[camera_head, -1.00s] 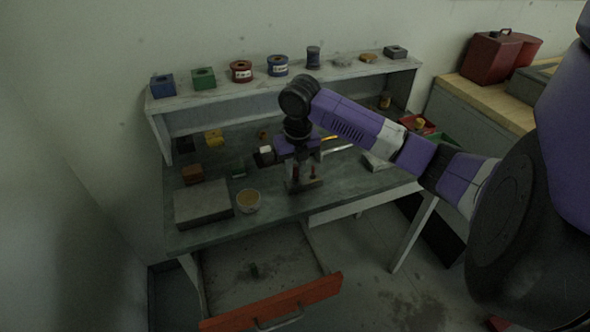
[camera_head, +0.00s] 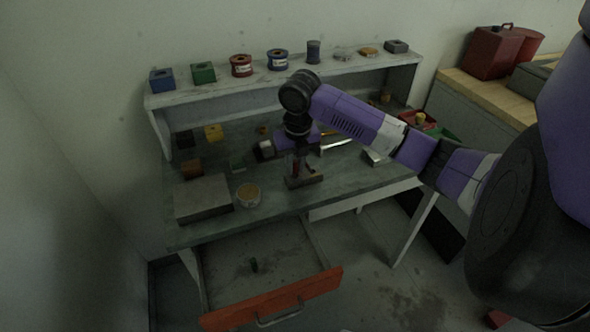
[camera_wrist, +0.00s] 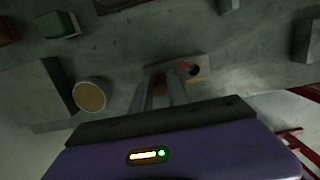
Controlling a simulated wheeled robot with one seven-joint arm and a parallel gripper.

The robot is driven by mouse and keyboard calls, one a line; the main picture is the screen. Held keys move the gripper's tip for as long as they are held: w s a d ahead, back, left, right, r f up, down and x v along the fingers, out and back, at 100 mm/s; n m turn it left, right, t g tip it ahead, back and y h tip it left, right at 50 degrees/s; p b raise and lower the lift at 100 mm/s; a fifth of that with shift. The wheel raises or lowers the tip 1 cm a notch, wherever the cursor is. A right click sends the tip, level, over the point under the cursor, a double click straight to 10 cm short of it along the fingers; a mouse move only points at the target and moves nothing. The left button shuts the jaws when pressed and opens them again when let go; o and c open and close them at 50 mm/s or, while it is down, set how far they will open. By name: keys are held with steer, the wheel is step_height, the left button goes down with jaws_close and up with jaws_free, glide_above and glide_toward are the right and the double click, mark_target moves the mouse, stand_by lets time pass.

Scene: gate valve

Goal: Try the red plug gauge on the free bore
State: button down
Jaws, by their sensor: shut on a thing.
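My gripper (camera_head: 303,166) points down over a small grey block (camera_head: 306,183) near the table's front edge. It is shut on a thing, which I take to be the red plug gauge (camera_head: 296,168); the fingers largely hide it. I cannot tell whether the gauge touches the block or sits in a bore.
A round cup (camera_head: 249,196) and a grey flat box (camera_head: 203,199) stand left of the block. A shelf (camera_head: 220,94) with spools and blocks runs along the back.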

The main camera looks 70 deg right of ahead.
mark_target(295, 161)
steer(key=shift+r, duration=0.1)
steer(key=shift+r+p, duration=1.9)
steer(key=shift+r, duration=1.05)
